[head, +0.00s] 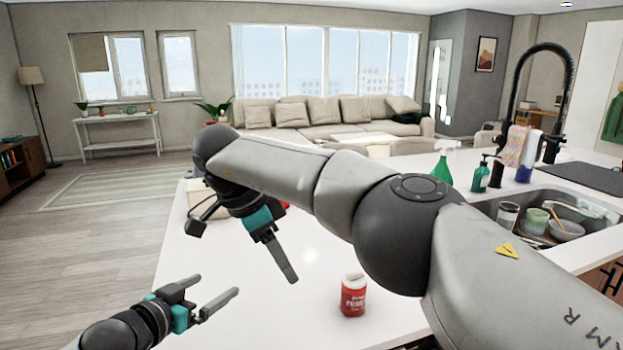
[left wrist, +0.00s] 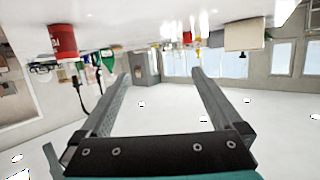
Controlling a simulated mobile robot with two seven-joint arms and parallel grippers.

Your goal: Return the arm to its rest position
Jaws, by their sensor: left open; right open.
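My left gripper (head: 215,285) is low at the left of the head view, beside the white counter's left edge. Its two fingers are spread with nothing between them. The left wrist view, which is upside down, also shows the open, empty fingers (left wrist: 160,78). My right arm reaches in from the right across the middle of the head view. Its gripper (head: 284,262) hangs over the counter, fingers pointing down; one finger shows clearly and the other is largely hidden. No object shows in it. A red bottle with a white cap (head: 353,298) stands upright on the counter, apart from both grippers.
The white counter (head: 300,318) is clear around the bottle. A light box (head: 203,205) is partly hidden behind my right gripper. At the right are a sink with dishes (head: 565,228), a green spray bottle (head: 441,168) and a soap dispenser (head: 481,177). Open floor lies left.

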